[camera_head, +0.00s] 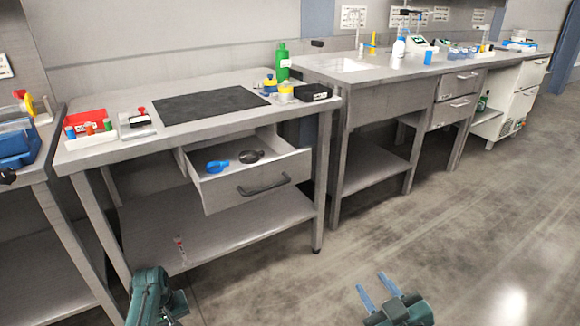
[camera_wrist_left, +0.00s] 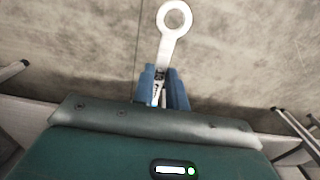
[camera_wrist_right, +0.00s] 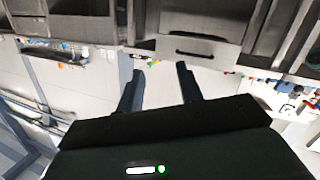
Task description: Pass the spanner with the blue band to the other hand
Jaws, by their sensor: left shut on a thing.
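A pale metal spanner with a ring end (camera_wrist_left: 173,22) shows in the left wrist view. My left gripper (camera_wrist_left: 162,84) is shut on its shank, with the ring sticking out beyond the blue fingertips. In the head view my left arm is at the bottom left, and the spanner cannot be made out clearly there. My right gripper (camera_head: 377,290) is open and empty at the bottom right of the head view, well apart from the left one. Its spread fingers also show in the right wrist view (camera_wrist_right: 160,82).
A workbench with a dark mat (camera_head: 208,106) stands ahead. Its drawer (camera_head: 258,188) is pulled out, holding a blue item (camera_head: 217,166) and a dark item (camera_head: 251,156). A second bench (camera_head: 365,77) stands to the right. The floor (camera_head: 420,215) in front is clear.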

